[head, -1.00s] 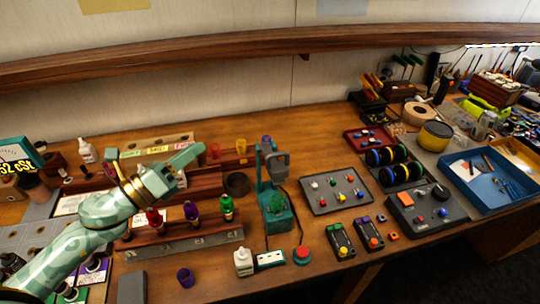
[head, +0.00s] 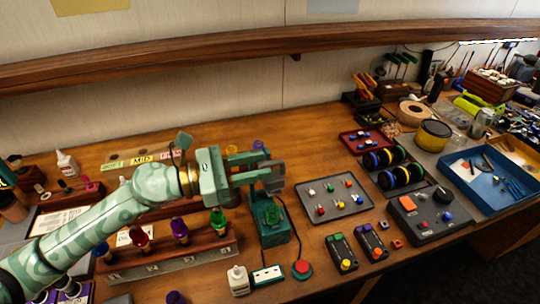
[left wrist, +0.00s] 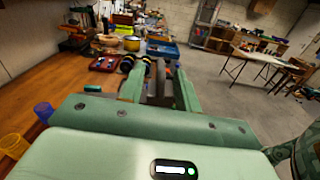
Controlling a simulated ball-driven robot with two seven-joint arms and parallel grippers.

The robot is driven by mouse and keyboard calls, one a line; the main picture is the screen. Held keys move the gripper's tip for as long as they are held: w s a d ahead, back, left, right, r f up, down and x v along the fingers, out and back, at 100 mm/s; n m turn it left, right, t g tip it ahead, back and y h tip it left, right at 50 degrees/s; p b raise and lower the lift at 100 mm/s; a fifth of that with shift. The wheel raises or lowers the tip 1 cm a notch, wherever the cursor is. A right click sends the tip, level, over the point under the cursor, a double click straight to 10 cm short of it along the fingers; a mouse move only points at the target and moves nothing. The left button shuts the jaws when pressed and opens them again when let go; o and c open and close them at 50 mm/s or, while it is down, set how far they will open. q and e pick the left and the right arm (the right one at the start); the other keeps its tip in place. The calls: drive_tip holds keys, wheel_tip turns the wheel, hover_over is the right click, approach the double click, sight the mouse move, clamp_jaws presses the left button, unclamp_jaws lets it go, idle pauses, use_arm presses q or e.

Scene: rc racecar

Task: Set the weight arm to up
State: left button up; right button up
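The teal device (head: 273,222) stands on the bench, and its grey arm piece (head: 274,180) is at the top, partly hidden by my gripper. I cannot tell its exact setting. My left gripper (head: 266,167) reaches in from the left at the height of this grey piece. In the left wrist view, the two fingers of my left gripper (left wrist: 160,88) stand apart, with the dark grey piece (left wrist: 158,78) between them and gaps showing beside it. The gripper looks open. My right gripper is not in view.
A rack with bottles (head: 180,255) is below my left arm.

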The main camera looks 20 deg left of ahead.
sight(271, 162)
use_arm(q)
drive_tip(key=x, duration=0.2)
drive_tip(key=shift+w+d+r+p, duration=0.1)
drive_tip(key=shift+w+d+p, duration=0.1)
drive_tip(key=shift+d+p, duration=0.1)
drive_tip(key=shift+w+d, duration=0.2)
drive_tip(key=shift+d, duration=0.2)
drive_tip(key=shift+c, duration=0.3)
clamp_jaws()
